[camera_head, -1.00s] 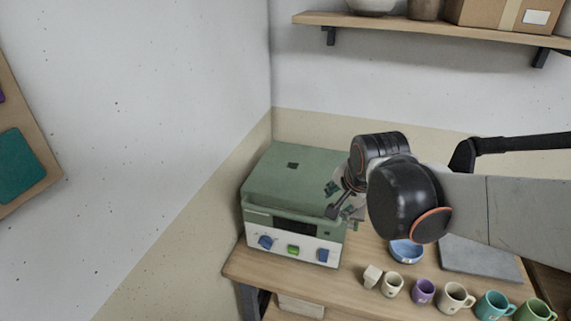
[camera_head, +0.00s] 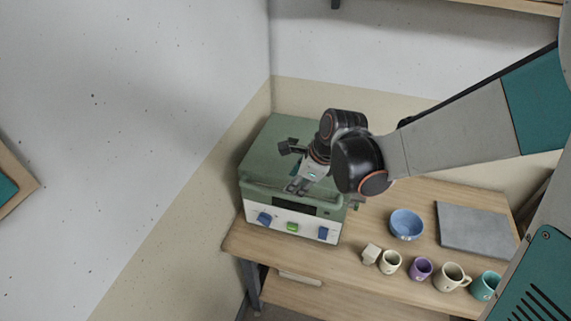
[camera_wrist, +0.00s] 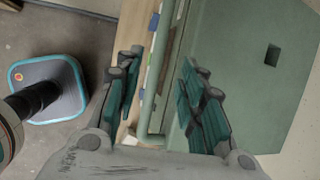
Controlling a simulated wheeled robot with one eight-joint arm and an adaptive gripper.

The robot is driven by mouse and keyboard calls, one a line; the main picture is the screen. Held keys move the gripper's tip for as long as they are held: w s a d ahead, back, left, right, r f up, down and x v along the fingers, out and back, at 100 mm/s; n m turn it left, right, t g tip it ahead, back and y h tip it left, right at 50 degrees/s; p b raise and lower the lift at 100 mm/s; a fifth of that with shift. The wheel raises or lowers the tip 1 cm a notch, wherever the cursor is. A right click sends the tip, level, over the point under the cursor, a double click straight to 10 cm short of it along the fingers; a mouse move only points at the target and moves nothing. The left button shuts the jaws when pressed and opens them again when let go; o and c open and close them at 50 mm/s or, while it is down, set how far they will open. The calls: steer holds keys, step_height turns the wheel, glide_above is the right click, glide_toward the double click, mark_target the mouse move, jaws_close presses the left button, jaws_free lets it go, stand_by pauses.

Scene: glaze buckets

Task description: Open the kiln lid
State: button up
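The kiln is a green box with a pale front panel (camera_head: 255,213) at the left end of the wooden table. Its green lid (camera_head: 262,160) is down. In the wrist view the lid (camera_wrist: 250,85) fills the right side, with a square dark notch in it. A green bar handle (camera_wrist: 167,65) runs along the lid's front edge. My gripper (camera_head: 293,168) is over the front part of the lid. In the wrist view my gripper (camera_wrist: 160,62) is open, with one finger on each side of the handle. I cannot tell whether either finger touches it.
Blue knobs (camera_head: 264,218) and a green button (camera_head: 292,227) are on the kiln's front. A wall stands close to the kiln's left.

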mark_target(288, 196)
steer(key=b+x, duration=0.1)
steer(key=x, duration=0.7)
steer(key=shift+f, duration=0.1)
jaws_close()
